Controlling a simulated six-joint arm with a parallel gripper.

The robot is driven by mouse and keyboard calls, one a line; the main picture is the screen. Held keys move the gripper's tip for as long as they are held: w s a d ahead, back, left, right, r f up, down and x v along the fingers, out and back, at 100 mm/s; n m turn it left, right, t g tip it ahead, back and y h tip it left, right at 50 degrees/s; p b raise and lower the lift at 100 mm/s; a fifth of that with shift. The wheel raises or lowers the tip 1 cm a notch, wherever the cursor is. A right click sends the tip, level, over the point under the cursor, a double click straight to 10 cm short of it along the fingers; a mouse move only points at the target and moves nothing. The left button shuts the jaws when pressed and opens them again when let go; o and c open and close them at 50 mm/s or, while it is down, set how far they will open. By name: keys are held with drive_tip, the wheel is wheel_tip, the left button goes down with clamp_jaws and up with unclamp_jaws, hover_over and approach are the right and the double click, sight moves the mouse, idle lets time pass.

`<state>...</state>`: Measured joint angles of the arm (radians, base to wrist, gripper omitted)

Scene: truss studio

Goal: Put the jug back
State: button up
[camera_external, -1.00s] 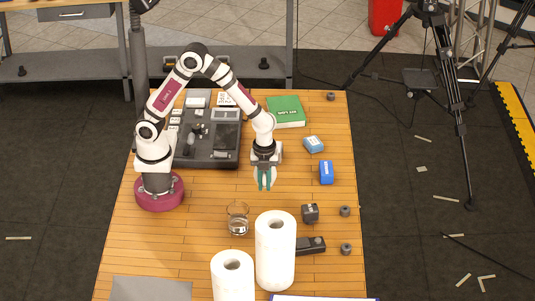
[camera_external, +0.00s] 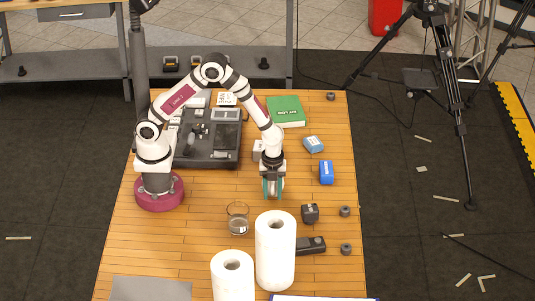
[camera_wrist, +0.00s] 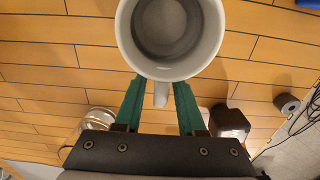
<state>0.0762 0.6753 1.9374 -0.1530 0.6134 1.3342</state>
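The white jug (camera_wrist: 168,30) is seen from above at the top of the wrist view, open and apparently empty, its handle (camera_wrist: 161,95) pointing towards my gripper. In the external view only part of the jug (camera_external: 258,150) shows, behind my wrist on the wooden table. My gripper (camera_external: 272,187) is low over the table in front of it. In the wrist view the green fingers of my gripper (camera_wrist: 159,86) stand apart on either side of the handle, with gaps visible. I cannot tell whether either finger touches it.
A glass vessel (camera_external: 238,218) stands front left of my gripper, a dark cube (camera_external: 310,213) front right. Two white rolls (camera_external: 275,250) stand nearer the front. A dark tray (camera_external: 215,158) with items lies behind left; a blue box (camera_external: 326,172) lies to the right.

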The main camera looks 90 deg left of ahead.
drive_tip(key=shift+o, duration=0.2)
wheel_tip(320, 180, up, 12)
drive_tip(key=shift+f, duration=0.1)
drive_tip(key=s+a+r+n, duration=0.2)
drive_tip(key=s+n, duration=0.2)
drive_tip(key=s, duration=0.4)
drive_tip(key=s+a+r+n+y, duration=0.1)
drive_tip(key=s+a+r+n, duration=0.1)
drive_tip(key=s, duration=0.6)
drive_tip(key=s+a+r+n, duration=0.2)
drive_tip(key=s+n, duration=0.4)
drive_tip(key=s, duration=0.3)
drive_tip(key=shift+a+r+y, duration=0.15)
drive_tip(key=shift+r+y, duration=0.25)
drive_tip(key=shift+r, duration=0.4)
